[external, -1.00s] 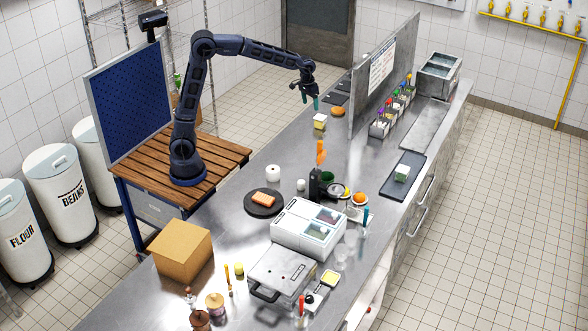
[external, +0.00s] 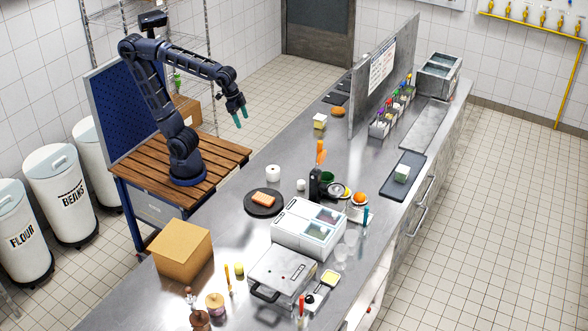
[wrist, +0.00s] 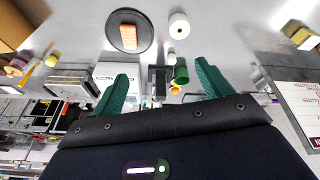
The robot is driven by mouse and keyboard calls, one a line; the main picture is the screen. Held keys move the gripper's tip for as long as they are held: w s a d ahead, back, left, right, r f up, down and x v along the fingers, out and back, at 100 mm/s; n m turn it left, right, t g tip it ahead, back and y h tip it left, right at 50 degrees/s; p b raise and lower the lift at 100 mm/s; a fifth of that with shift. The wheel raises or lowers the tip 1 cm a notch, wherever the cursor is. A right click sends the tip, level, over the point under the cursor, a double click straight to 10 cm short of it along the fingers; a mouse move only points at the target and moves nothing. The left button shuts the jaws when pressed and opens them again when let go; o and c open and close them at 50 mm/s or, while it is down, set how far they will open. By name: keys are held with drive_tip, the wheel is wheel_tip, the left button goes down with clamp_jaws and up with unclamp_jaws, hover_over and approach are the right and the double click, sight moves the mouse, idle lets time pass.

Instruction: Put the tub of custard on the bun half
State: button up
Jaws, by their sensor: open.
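What looks like the tub of custard, a small pale block with a yellow top (external: 320,121), stands on the steel counter left of the upright panel. It seems to show at the right edge of the wrist view (wrist: 301,36). A round orange-brown bun half (external: 338,111) lies just behind it on the counter; I cannot make it out in the wrist view. My gripper (external: 238,114) is open and empty, green fingers pointing down, in the air left of the counter's edge and apart from both. The fingers also show in the wrist view (wrist: 160,82).
A dark round board (external: 250,208) bears an orange slab, with a white roll (external: 273,172) behind it. An upright panel (external: 385,75) stands beyond the tub. A white machine (external: 290,232), a cardboard box (external: 178,252) and a dark tray (external: 408,163) occupy other counter spots.

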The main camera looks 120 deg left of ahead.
drive_tip(key=s+d+f+m, duration=0.3)
drive_tip(key=s+d, duration=0.3)
drive_tip(key=s, duration=0.2)
drive_tip(key=shift+s+d+f+t, duration=0.15)
drive_tip(key=shift+s+f+t, duration=0.1)
drive_tip(key=shift+s+t, duration=0.15)
drive_tip(key=shift+o, duration=0.4)
drive_tip(key=shift+s+d+f, duration=0.2)
drive_tip(key=shift+s+f, duration=0.05)
drive_tip(key=shift+s, duration=0.05)
